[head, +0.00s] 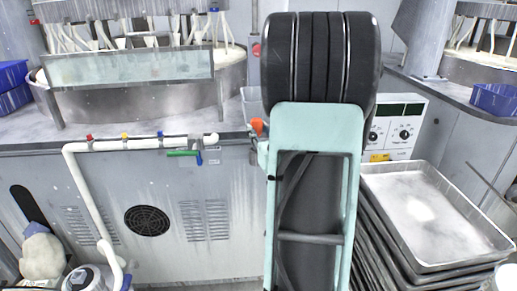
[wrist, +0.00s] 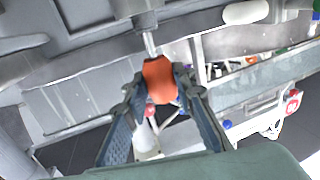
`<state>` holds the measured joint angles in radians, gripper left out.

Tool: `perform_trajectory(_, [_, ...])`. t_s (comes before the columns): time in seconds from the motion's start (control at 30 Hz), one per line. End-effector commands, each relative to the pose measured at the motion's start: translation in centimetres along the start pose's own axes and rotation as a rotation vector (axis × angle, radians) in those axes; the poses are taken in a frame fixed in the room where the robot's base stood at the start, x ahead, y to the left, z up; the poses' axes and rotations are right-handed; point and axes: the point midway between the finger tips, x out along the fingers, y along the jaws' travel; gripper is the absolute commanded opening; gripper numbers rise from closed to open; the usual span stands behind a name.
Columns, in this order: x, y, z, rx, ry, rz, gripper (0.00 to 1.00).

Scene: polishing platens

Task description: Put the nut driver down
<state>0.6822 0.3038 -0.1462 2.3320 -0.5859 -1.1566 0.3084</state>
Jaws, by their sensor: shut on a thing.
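The nut driver (wrist: 160,80) has an orange handle and a thin metal shaft. In the wrist view, my gripper (wrist: 160,88) is shut on the orange handle, with one dark finger on each side. The shaft points up and away in that picture, toward grey machine parts; I cannot tell whether its tip touches anything. In the head view, a small bit of the orange handle (head: 258,127) shows at the left edge of my arm, near the bench edge. My arm hides the gripper and the rest of the tool there.
A grey bench (head: 130,131) with a round metal basin (head: 150,98) and a clear panel stands at left. White piping with valves (head: 185,153) runs along its front. A control box (head: 397,130) and a stack of metal trays (head: 430,215) are at right. Blue bins (head: 495,100) sit at both sides.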

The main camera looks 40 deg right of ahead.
Motion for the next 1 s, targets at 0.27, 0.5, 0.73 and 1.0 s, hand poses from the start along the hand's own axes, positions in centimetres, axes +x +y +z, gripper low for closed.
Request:
perform_trajectory(0.27, [0.0,0.0,4.3,0.001,-0.001,0.0,0.0])
perform_trajectory(0.5, [0.0,0.0,4.1,0.0,0.0,0.0,0.0])
perform_trajectory(0.73, [0.0,0.0,4.4,0.0,-0.001,0.0,0.3])
perform_trajectory(1.0, [0.0,0.0,4.4,0.0,-0.001,0.0,0.42])
